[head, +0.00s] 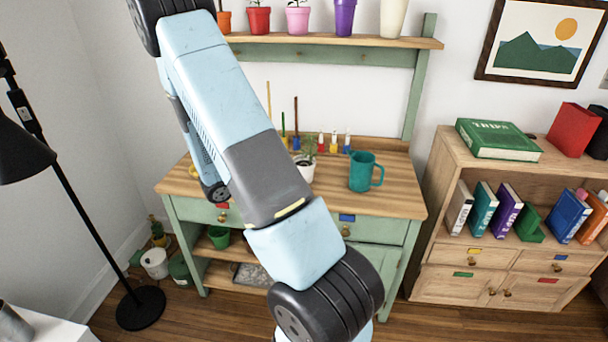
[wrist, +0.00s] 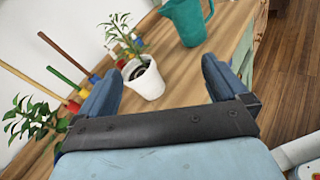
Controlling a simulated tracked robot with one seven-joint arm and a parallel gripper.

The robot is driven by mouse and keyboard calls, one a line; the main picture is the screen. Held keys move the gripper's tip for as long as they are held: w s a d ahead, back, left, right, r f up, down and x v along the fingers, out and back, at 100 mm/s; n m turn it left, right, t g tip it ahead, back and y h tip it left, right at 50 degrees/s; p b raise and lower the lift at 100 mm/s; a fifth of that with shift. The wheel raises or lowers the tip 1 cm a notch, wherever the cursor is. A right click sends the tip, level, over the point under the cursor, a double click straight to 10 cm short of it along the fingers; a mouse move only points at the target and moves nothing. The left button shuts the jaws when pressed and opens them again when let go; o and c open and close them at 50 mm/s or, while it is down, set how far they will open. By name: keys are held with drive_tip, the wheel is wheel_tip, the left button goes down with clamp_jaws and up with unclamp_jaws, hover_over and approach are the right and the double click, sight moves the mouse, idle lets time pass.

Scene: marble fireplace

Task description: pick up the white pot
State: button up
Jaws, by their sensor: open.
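A small white pot (wrist: 147,82) with dark soil and a green leafy plant stands upright on the wooden bench top (wrist: 185,92) in the wrist view. In the head view the same pot (head: 305,172) is partly hidden behind my arm. My gripper (wrist: 160,70) is open, with one finger on either side of the wrist view and nothing held. The pot shows beyond the gap, nearer the left finger, and appears apart from both fingers. In the head view my arm hides the fingers. Other whitish pots are on the shelf (head: 393,18) and floor (head: 155,263).
A bookcase (head: 450,195) is at the right and a black lamp (head: 28,150) at the left.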

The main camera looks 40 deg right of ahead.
sight(303, 170)
drive_tip(key=w+f+n+t, duration=0.1)
drive_tip(key=f+n, duration=0.1)
drive_tip(key=f, duration=0.1)
drive_tip(key=w+d+f+n+t+h, duration=0.1)
drive_tip(key=f+n+t, duration=0.1)
drive_tip(key=f, duration=0.1)
drive_tip(key=w+f+n+t, duration=0.1)
drive_tip(key=f+n, duration=0.1)
drive_tip(key=f, duration=0.2)
drive_tip(key=shift+w+d+n+t+h, duration=0.2)
drive_tip(key=shift+w+n+t+h, duration=0.1)
drive_tip(key=shift+w+t, duration=0.1)
drive_tip(key=w+d, duration=0.1)
drive_tip(key=d, duration=0.8)
drive_tip(key=w+d, duration=0.1)
drive_tip(key=d, duration=0.3)
drive_tip(key=shift+w+d+f, duration=0.1)
drive_tip(key=shift+w+d, duration=0.15)
drive_tip(key=shift+w, duration=0.05)
drive_tip(key=shift+c, duration=0.4)
drive_tip(key=c, duration=1.2)
drive_tip(key=shift+c, duration=0.2)
